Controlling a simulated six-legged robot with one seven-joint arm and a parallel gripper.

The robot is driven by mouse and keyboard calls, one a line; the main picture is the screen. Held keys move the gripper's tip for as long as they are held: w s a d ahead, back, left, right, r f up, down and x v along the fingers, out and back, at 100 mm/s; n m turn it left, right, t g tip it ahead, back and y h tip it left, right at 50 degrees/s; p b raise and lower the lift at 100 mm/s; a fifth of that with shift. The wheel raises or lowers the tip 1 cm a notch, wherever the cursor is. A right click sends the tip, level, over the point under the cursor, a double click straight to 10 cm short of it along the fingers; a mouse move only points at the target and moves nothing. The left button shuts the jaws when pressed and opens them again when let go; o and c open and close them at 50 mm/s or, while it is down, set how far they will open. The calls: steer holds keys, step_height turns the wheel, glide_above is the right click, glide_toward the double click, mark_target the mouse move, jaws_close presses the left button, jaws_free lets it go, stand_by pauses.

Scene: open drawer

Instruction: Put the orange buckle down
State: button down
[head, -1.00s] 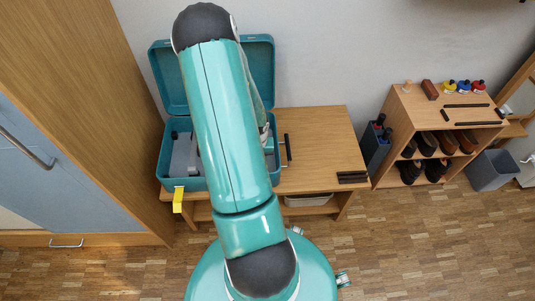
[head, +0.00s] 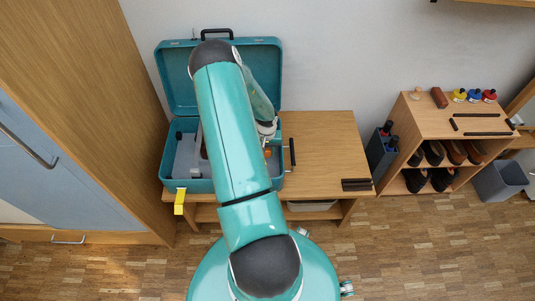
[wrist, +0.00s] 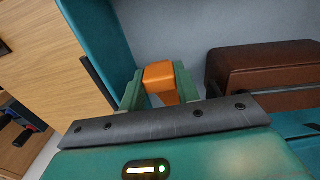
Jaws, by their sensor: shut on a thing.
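An orange buckle (wrist: 159,74) sits between the two green fingers of my gripper (wrist: 158,90) in the wrist view. The fingers are shut on it. In the head view a small orange patch of the buckle (head: 268,151) shows at the right side of the open teal case (head: 190,186), beside my arm. My arm hides much of the case's inside. I cannot tell whether the buckle touches the case floor.
A brown block (wrist: 255,66) lies right of my gripper in the wrist view. The case lid (head: 176,76) stands raised at the back. The wooden table (head: 325,150) is mostly clear right of the case. A yellow tag (head: 179,202) hangs at its front.

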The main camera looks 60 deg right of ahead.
mark_target(267, 150)
steer(key=d+f, duration=0.2)
steer(key=shift+w+f, duration=0.35)
steer(key=shift+f, duration=1.4)
steer(key=shift+f, duration=0.2)
steer(key=shift+f, duration=0.35)
steer(key=c, duration=1)
jaws_free()
step_height(267, 150, up, 13)
steer(key=shift+r, duration=0.1)
